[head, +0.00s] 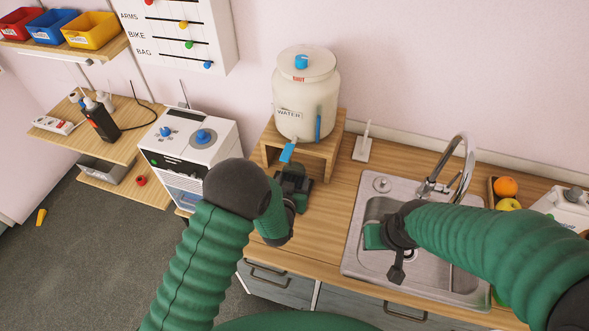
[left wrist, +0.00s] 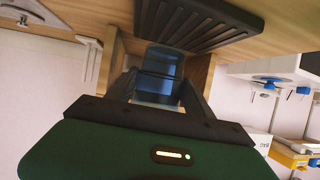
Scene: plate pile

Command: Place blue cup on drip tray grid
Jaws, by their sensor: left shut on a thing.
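My left gripper (left wrist: 158,85) is shut on the blue cup (left wrist: 160,66), which looks see-through and sits between the two dark fingers in the left wrist view. The dark slatted drip tray grid (left wrist: 205,24) shows beside the cup at the top of that turned-over view. I cannot tell whether the cup touches it. In the head view my left gripper (head: 292,185) is in front of the wooden stand, under the blue tap (head: 287,152); the cup is not clearly visible there. My right gripper (head: 397,268) is over the sink; its finger opening is unclear.
The water container (head: 306,95) stands on a wooden stand (head: 332,143) at the back. A white machine with blue knobs (head: 195,150) is left of my left arm. The sink (head: 360,255) and faucet (head: 465,160) are right.

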